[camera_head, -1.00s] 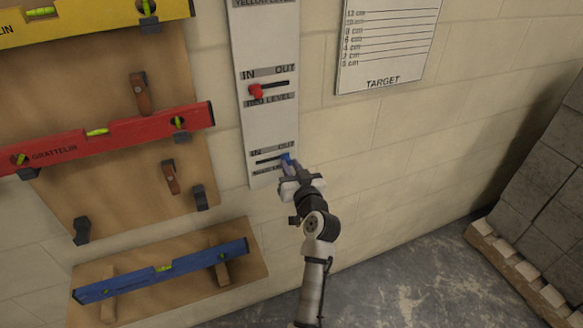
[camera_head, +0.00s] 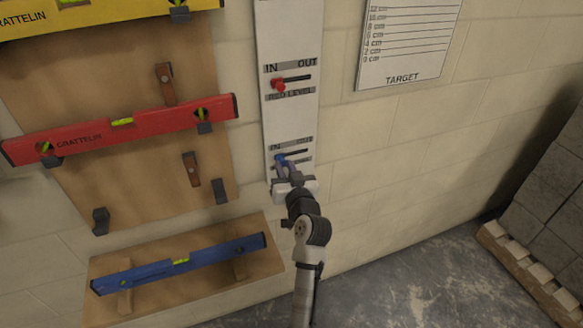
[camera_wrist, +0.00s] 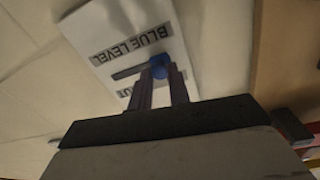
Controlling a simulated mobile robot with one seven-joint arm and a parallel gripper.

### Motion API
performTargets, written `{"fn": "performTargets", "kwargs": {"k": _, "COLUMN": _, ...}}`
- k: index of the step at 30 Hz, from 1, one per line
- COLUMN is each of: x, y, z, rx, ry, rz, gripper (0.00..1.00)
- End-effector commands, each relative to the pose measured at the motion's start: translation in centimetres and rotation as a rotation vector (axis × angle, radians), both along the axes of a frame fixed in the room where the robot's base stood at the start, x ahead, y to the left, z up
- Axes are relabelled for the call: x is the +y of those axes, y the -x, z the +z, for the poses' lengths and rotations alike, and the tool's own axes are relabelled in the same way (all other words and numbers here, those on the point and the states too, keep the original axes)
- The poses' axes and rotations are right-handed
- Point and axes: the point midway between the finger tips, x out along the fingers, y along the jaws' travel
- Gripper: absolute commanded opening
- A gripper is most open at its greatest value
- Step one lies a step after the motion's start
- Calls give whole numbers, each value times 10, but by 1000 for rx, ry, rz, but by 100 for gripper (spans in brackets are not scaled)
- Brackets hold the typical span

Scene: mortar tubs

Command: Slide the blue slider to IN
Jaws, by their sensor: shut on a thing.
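The blue slider (camera_head: 279,159) sits at the left, IN end of its short dark slot on the white wall panel (camera_head: 290,120). The slot runs right toward the OUT label. My gripper (camera_head: 282,165) is at the panel with its fingers shut on the blue slider's knob. In the wrist view the blue knob (camera_wrist: 158,67) shows between the two fingertips (camera_wrist: 160,76), above the slot and beside the BLUE LEVEL label (camera_wrist: 131,43). The fingers cover part of the lower labels.
Above it, a red slider (camera_head: 278,84) stands at the IN end of its slot. Yellow, red (camera_head: 120,130) and blue (camera_head: 180,264) levels are on boards to the left. A target sheet (camera_head: 408,45) hangs right. Stacked blocks (camera_head: 550,195) stand far right.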

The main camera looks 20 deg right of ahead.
Motion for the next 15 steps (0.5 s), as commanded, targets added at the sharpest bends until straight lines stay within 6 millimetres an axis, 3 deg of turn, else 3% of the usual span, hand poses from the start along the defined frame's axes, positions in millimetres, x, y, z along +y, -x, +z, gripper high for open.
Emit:
{"fn": "performTargets", "kwargs": {"k": 5, "x": 3, "y": 0, "z": -2, "rx": 3, "ry": -3, "rz": 7, "gripper": 0}}
{"fn": "performTargets", "kwargs": {"k": 6, "x": 3, "y": 0, "z": -2, "rx": 3, "ry": -3, "rz": 8, "gripper": 20}}
{"fn": "performTargets", "kwargs": {"k": 9, "x": 3, "y": 0, "z": -2, "rx": 3, "ry": -3, "rz": 7, "gripper": 33}}
{"fn": "performTargets", "kwargs": {"k": 11, "x": 3, "y": 0, "z": -2, "rx": 3, "ry": -3, "rz": 7, "gripper": 41}}
{"fn": "performTargets", "kwargs": {"k": 15, "x": 2, "y": 0, "z": -1, "rx": 2, "ry": -2, "rz": 5, "gripper": 41}}
